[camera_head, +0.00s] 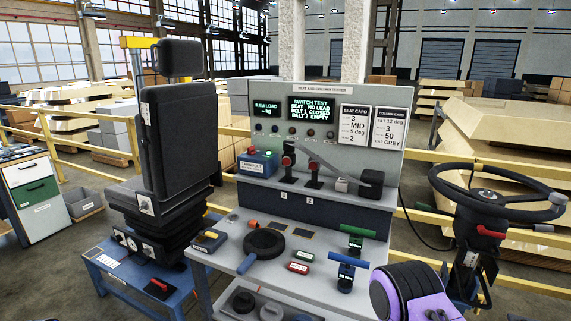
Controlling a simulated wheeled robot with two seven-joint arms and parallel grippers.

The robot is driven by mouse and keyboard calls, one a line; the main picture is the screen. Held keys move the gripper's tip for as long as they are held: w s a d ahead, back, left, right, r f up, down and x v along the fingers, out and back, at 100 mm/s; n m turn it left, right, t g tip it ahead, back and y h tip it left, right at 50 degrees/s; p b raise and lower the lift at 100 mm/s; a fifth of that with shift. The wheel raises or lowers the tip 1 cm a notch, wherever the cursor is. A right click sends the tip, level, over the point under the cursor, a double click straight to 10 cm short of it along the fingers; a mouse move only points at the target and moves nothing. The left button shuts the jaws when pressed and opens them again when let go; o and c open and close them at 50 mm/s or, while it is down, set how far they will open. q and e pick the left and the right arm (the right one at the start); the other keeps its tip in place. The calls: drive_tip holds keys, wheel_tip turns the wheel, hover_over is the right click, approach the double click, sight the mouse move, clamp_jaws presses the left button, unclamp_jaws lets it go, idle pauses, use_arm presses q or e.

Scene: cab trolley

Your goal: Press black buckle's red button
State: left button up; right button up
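Two black buckles stand upright on the bench's raised shelf, in front of the tester panel. The left buckle (288,166) is above label 1 and shows red near its top. The right buckle (314,172) is above label 2 and also has a red top. A grey strap (338,163) slants down from near the left buckle toward a black block (371,184). The screen (312,109) reads seat no load, belt 1 closed, belt 2 empty. Neither gripper's fingers are in view, and nothing is seen touching the buckles.
A blue box (257,163) sits left of the buckles. The lower bench top (225,262) holds a black ring (263,244), a green-handled tool (358,230) and a blue-handled tool (348,260). A black seat (180,135) stands left, a steering wheel (487,196) right.

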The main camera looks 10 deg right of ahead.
clamp_jaws()
idle(1.3)
